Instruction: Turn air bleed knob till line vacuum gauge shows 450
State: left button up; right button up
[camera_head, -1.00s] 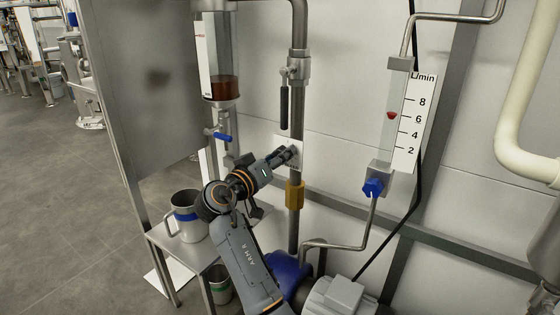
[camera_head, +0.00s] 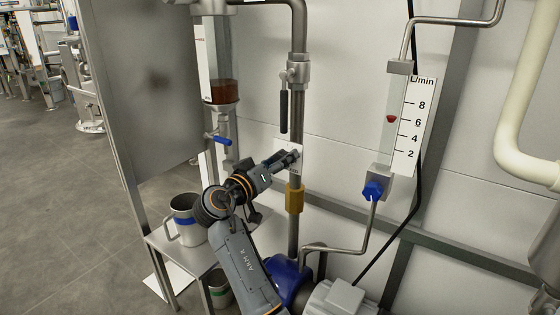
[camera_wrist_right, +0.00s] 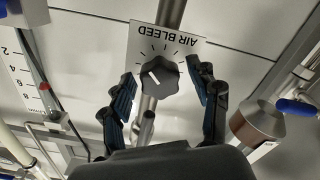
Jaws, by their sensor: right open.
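The dark round air bleed knob (camera_wrist_right: 160,77) sits on a white plate labelled AIR BLEED (camera_wrist_right: 178,50), upside down in the right wrist view. A white pointer line on the knob is visible. My right gripper (camera_wrist_right: 162,70) is open, with one finger on each side of the knob and gaps visible between. How deep the fingertips reach around it is hard to tell. In the head view my right gripper (camera_head: 289,158) is at the vertical pipe and hides the knob. The line vacuum gauge is not in view. My left gripper is not in view.
A flow meter (camera_head: 391,120) with an L/min scale and blue knob (camera_head: 373,190) is to the right. A black-handled valve (camera_head: 284,110) is above my gripper. A metal jug (camera_head: 186,217) stands on a small table at left. A brass fitting (camera_head: 294,198) is below.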

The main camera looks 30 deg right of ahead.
jog(key=v, duration=0.7)
jog(key=shift+s+a+f, duration=0.1)
dwell(0.4)
